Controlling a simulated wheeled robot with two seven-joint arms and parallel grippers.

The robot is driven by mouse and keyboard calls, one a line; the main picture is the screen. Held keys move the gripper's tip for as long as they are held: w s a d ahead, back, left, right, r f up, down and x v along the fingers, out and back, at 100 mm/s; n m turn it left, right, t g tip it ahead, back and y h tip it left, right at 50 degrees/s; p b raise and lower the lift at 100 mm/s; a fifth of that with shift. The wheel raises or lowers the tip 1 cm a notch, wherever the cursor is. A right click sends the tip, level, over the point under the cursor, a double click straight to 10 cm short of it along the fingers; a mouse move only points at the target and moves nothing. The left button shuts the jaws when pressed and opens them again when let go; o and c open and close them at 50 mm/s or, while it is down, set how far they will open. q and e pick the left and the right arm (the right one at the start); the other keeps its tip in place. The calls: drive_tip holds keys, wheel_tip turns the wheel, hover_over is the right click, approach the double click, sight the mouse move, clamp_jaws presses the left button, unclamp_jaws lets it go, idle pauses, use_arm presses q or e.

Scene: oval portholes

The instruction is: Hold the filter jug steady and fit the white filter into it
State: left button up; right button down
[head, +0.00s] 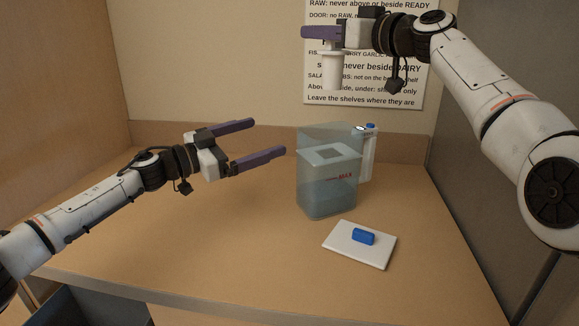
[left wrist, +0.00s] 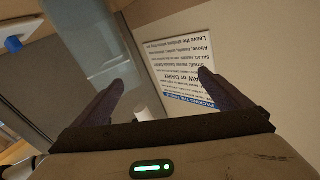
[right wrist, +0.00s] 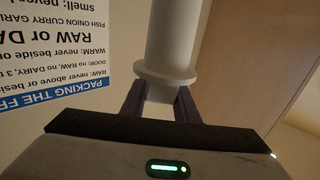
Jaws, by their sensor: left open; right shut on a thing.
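The filter jug (head: 315,197) stands upright on the table, a clear bluish container with a white handle at its right and a square opening in its top insert. It also shows in the left wrist view (left wrist: 88,60). My left gripper (head: 256,140) is open and empty, to the left of the jug and apart from it. The white filter (head: 331,72) hangs upright from my right gripper (head: 322,34), high above the jug. In the right wrist view, the filter (right wrist: 170,45) has a flange just beyond the fingers, which are shut on its end.
A white board or lid (head: 345,250) with a blue block (head: 363,236) on it lies in front of the jug. A printed notice (head: 400,75) hangs on the back wall. A grey panel (head: 480,130) stands at the right. The table's left part is clear.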

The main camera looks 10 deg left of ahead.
sight(303, 164)
use_arm(q)
drive_tip(key=s+d+f+g, duration=0.1)
drive_tip(key=d, duration=0.1)
drive_tip(key=s+d+f+g+h, duration=0.1)
drive_tip(key=d+f, duration=0.1)
drive_tip(key=d, duration=0.1)
drive_tip(key=s+d+f+g, duration=0.1)
drive_tip(key=d, duration=0.2)
drive_tip(key=shift+s+d+f, duration=0.2)
drive_tip(key=shift+s+f, duration=0.1)
drive_tip(key=shift+s, duration=0.05)
drive_tip(key=shift+x, duration=6)
drive_tip(key=shift+s+r, duration=0.1)
drive_tip(key=shift+r, duration=0.1)
drive_tip(key=c, duration=1.9)
use_arm(e)
drive_tip(key=d+f+m+t+h, duration=0.1)
drive_tip(key=w+d+f+m+t+h, duration=0.1)
drive_tip(key=h, duration=0.1)
drive_tip(key=shift+w+d+f+m+t, duration=0.1)
drive_tip(key=shift+w+f+m+t, duration=0.15)
drive_tip(key=shift+m+t, duration=0.05)
drive_tip(key=shift+s+a+f+h, duration=0.3)
drive_tip(key=shift+s+a, duration=0.2)
drive_tip(key=shift+a, duration=0.1)
use_arm(q)
drive_tip(key=shift+f, duration=0.1)
drive_tip(key=shift+c, duration=0.2)
use_arm(e)
drive_tip(key=shift+f, duration=2.4)
